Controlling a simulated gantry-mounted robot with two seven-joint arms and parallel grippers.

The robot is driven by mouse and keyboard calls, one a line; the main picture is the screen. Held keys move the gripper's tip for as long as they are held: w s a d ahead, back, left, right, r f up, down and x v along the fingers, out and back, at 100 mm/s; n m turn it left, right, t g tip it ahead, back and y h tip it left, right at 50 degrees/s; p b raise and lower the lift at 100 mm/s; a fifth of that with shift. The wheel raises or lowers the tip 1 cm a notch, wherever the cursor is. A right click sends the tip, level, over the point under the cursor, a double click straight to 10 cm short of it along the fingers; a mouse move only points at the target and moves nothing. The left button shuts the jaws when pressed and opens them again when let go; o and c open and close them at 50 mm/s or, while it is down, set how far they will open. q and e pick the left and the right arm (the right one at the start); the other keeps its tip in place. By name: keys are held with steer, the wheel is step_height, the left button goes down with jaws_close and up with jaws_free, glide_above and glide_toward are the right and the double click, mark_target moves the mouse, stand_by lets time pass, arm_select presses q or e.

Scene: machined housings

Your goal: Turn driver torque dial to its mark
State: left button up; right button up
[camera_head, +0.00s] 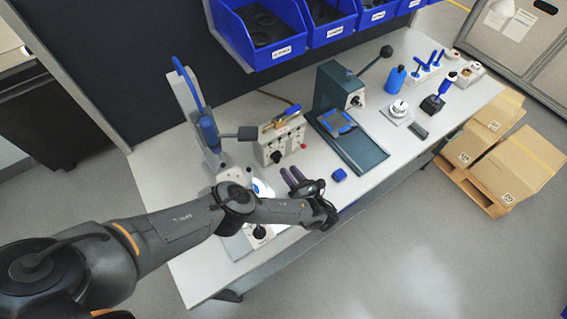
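A blue electric driver (208,130) hangs on an upright stand at the left of the bench. Beside it is a light grey box (285,140) with a dark round knob (276,157) on its front; I cannot tell whether this knob is the torque dial, and no mark can be read. A second black knob (260,232) shows on the bench's front left, partly behind my arm. My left gripper (289,176) is over the bench, its two dark fingers apart and empty, in front of the grey box. My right gripper is not in view.
A white dial-like part (398,108), a blue bottle (395,79) and blue-handled tools are further right. Blue bins (262,35) hang above the back edge.

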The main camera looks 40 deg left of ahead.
mark_target(280, 160)
arm_select(q)
steer(key=shift+x, duration=2.45)
jaws_close()
